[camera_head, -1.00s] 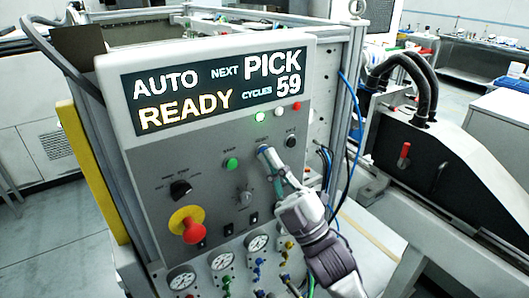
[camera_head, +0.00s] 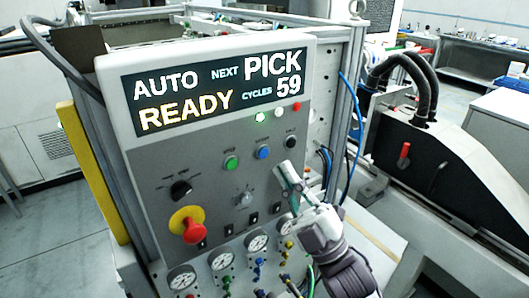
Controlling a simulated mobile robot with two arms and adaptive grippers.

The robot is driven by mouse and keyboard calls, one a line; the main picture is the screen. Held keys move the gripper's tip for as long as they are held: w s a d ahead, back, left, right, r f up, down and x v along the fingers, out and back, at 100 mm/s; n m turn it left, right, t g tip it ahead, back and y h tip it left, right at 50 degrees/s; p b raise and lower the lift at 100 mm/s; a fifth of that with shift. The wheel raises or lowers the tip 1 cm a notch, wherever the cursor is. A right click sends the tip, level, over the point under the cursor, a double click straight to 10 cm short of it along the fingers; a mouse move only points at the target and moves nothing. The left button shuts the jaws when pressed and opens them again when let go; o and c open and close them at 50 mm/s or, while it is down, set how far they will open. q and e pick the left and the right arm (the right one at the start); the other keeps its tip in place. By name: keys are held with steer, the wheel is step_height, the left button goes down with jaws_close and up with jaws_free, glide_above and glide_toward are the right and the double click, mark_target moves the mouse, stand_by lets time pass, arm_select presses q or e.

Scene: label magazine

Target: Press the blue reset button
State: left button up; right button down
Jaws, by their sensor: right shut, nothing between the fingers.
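The blue reset button (camera_head: 263,152) is on the grey control panel (camera_head: 215,172), between a green button (camera_head: 231,162) and a black one (camera_head: 291,142). It is fully in view and nothing touches it. My right gripper (camera_head: 283,169) is shut and empty. In the picture its fingertips are just to the lower right of the blue button, apart from it. My left gripper is not in view.
The display (camera_head: 215,85) above the buttons reads AUTO, READY, NEXT PICK, CYCLES 59. A green lamp (camera_head: 260,117) is lit below it. A red emergency stop (camera_head: 191,227) on yellow, a black selector knob (camera_head: 181,188) and several gauges sit lower down.

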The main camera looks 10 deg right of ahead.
steer(key=shift+s+d, duration=0.3)
steer(key=shift+s, duration=0.6)
